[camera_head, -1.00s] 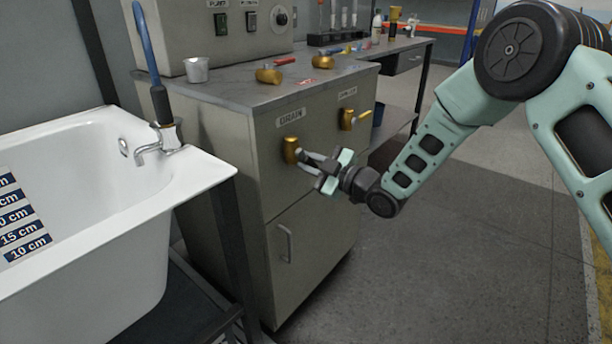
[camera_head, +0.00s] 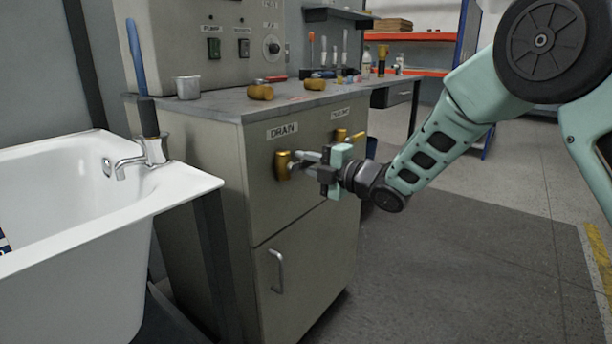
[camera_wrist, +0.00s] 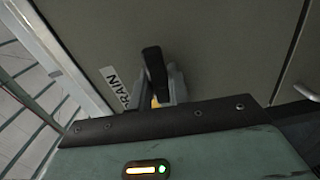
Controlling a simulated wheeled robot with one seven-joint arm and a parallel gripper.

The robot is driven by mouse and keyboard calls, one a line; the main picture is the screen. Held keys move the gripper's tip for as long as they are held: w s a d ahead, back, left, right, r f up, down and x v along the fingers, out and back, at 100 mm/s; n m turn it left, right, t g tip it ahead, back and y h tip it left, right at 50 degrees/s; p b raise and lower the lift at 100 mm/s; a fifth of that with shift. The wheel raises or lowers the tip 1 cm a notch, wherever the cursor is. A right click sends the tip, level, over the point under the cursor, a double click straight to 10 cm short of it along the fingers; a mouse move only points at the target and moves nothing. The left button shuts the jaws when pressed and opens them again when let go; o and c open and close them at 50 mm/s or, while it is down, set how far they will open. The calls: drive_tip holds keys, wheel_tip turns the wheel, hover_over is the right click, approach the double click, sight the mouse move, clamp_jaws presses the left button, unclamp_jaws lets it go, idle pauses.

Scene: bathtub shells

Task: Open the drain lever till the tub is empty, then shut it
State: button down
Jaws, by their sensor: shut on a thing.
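The drain lever (camera_head: 283,166) is a brass valve on the cabinet's side face, under a DRAIN label (camera_head: 283,131). The white bathtub (camera_head: 150,205) stands at the left with a chrome tap (camera_head: 135,163). Its inside is only partly in view, and I cannot make out a water level.
A second brass valve (camera_head: 342,136) with a yellow lever sits right of the drain valve, close to my gripper. A cabinet door handle (camera_head: 277,270) is below. A metal cup (camera_head: 188,87) and brass parts (camera_head: 260,92) stand on the cabinet top. The floor at right is clear.

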drive_tip(key=shift+r+n+b, duration=0.1)
drive_tip(key=shift+n+b, duration=0.2)
drive_tip(key=shift+n, duration=0.1)
drive_tip(key=c, duration=1.3)
unclamp_jaws()
drive_tip(key=p+v, duration=0.2)
drive_tip(key=v, duration=1.5)
drive_tip(key=shift+s+d, duration=0.2)
